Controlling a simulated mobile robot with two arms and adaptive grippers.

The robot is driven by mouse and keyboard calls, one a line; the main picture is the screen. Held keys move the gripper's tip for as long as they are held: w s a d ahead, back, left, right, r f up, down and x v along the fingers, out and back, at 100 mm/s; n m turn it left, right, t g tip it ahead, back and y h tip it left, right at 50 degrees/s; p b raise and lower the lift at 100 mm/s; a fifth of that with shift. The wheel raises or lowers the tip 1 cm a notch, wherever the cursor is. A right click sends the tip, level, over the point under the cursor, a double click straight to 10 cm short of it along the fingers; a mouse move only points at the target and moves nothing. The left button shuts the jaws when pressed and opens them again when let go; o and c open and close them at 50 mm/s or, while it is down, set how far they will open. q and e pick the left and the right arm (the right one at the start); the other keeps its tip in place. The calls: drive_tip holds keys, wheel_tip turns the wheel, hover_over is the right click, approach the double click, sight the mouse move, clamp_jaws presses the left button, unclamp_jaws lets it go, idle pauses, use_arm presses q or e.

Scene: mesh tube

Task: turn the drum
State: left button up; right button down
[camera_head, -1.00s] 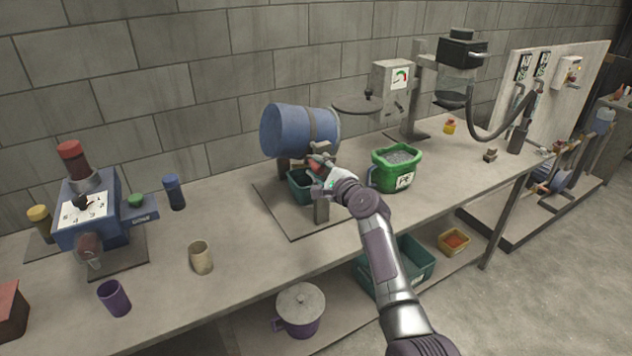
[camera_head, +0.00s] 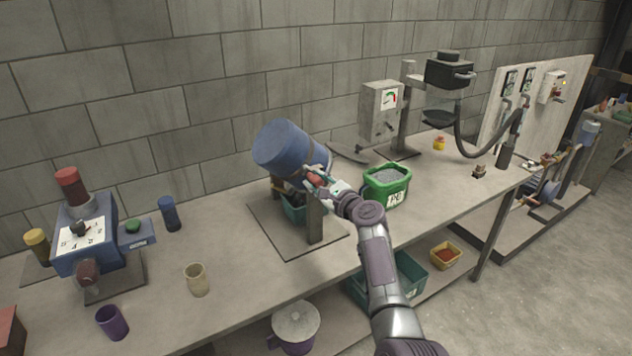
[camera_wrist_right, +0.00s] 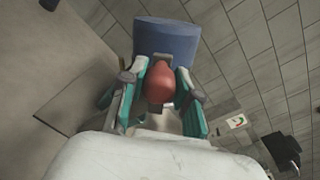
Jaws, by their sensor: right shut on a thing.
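The blue drum (camera_head: 284,146) sits tilted in its stand on the bench, its left end lower than in a level pose is hard to judge. It also shows in the right wrist view (camera_wrist_right: 168,40) beyond my fingers. My right gripper (camera_head: 322,183) is at the drum's near right side. It is shut on a red knob (camera_wrist_right: 160,82), which shows between its two teal fingers. The knob's link to the drum is mostly hidden by the gripper. A teal bin (camera_head: 293,208) stands under the drum, partly hidden by the stand. My left gripper is not in view.
A green bucket (camera_head: 386,183) of grey grains stands close to the right of my gripper. A grey machine with a dial (camera_head: 381,104) stands behind it. A beige cup (camera_head: 197,279) and a blue machine (camera_head: 84,238) are at the left. Bare bench lies between cup and stand.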

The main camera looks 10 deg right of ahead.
drive_tip(key=shift+d+r, duration=0.1)
drive_tip(key=c, duration=0.8)
unclamp_jaws()
drive_tip(key=v, duration=1.2)
